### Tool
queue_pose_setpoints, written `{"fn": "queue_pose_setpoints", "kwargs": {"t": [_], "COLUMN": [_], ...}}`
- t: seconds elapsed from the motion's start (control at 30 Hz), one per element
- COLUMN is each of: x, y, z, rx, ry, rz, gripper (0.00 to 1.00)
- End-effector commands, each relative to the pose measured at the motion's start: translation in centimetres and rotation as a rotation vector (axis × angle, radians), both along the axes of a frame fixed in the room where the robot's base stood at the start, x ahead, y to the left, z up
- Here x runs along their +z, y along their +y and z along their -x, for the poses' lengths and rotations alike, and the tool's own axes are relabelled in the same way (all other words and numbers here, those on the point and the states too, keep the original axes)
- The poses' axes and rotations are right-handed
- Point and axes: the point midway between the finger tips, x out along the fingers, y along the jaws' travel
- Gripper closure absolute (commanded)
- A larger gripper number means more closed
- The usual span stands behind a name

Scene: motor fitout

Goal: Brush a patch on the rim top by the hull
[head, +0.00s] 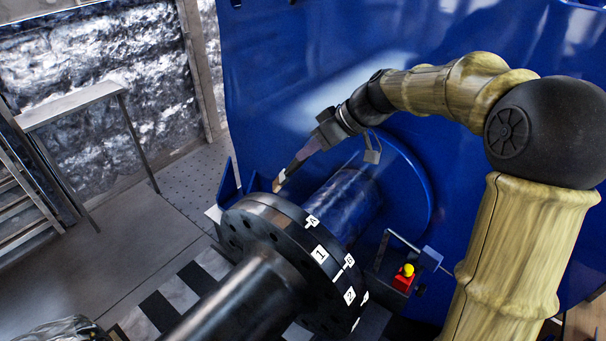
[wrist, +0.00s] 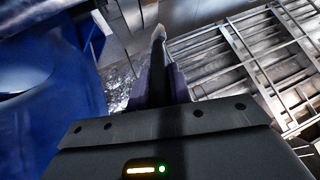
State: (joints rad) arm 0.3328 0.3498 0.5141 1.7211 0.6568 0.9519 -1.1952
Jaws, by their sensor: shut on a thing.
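My gripper (head: 308,150) is shut on a brush (head: 279,183), which points down and left with its pale tip low. The tip appears just above or at the top of the dark flange rim (head: 262,203); I cannot tell whether it touches. The blue hull (head: 300,45) rises behind the rim, joined to it by a blue shaft (head: 346,200). In the wrist view, the brush (wrist: 158,36) sticks out from between the purple fingers, pale tip outermost. The rim is not clearly seen there.
White tags such as a 1 tag (head: 319,254) mark the rim edge. A dark shaft (head: 240,298) runs toward the front. A metal stand (head: 70,105) is at left, with open floor (head: 160,230) between.

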Motion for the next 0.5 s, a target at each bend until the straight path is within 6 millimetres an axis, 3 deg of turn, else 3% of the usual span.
{"fn": "queue_pose_setpoints", "kwargs": {"t": [0.33, 0.5], "x": [0.0, 0.0], "y": [-0.1, -1.8], "z": [0.0, -0.5], "rx": [-0.003, -0.042], "ry": [0.0, 0.002], "rz": [0.0, 0.012], "gripper": [1.0, 1.0]}}
